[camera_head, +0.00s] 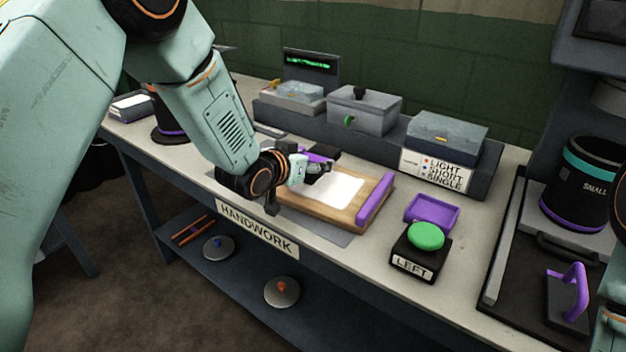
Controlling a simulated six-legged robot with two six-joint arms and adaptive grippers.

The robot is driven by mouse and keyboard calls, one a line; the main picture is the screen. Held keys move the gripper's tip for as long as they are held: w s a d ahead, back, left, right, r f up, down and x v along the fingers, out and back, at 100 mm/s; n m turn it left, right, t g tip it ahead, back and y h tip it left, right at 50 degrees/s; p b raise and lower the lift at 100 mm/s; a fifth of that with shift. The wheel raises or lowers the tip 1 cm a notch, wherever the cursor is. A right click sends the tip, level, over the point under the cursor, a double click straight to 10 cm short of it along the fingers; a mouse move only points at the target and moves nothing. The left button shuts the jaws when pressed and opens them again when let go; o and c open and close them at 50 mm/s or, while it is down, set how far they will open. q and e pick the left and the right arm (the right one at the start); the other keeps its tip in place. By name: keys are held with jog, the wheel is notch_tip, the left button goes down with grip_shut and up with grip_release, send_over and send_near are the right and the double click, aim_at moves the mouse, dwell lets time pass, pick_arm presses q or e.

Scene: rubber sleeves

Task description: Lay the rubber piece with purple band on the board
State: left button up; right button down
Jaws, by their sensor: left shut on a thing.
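The wooden board (349,217) lies on the bench with a white sheet (335,187) on it. A purple bar (375,198) runs along its right edge. My left gripper (318,169) is low over the back left part of the board, shut on a small dark piece that is mostly hidden by the fingers. I cannot make out a purple band on that piece. Another purple part (316,157) and a dark block (324,152) show just behind the fingers. My right gripper is out of view.
A green button on a black box marked LEFT (413,264) and a purple tray (432,211) stand right of the board. Grey boxes (364,109) line the back. A black container marked SMALL (584,188) stands at the far right.

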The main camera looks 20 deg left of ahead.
pick_arm(q)
jog(key=shift+a+f, duration=0.15)
jog(key=shift+f, duration=0.15)
jog(key=f, duration=0.1)
jog(key=f+b, duration=0.1)
jog(key=f, duration=0.1)
jog(key=shift+d+f, duration=0.15)
jog(key=shift+d, duration=0.2)
jog(key=shift+a, duration=0.1)
jog(key=o, duration=0.9)
jog(key=shift+a, duration=0.15)
jog(key=shift+c, duration=0.2)
jog(key=o, duration=0.4)
jog(key=shift+s+d, duration=0.1)
jog(key=shift+d, duration=0.1)
jog(key=shift+o, duration=0.2)
jog(key=shift+a, duration=0.1)
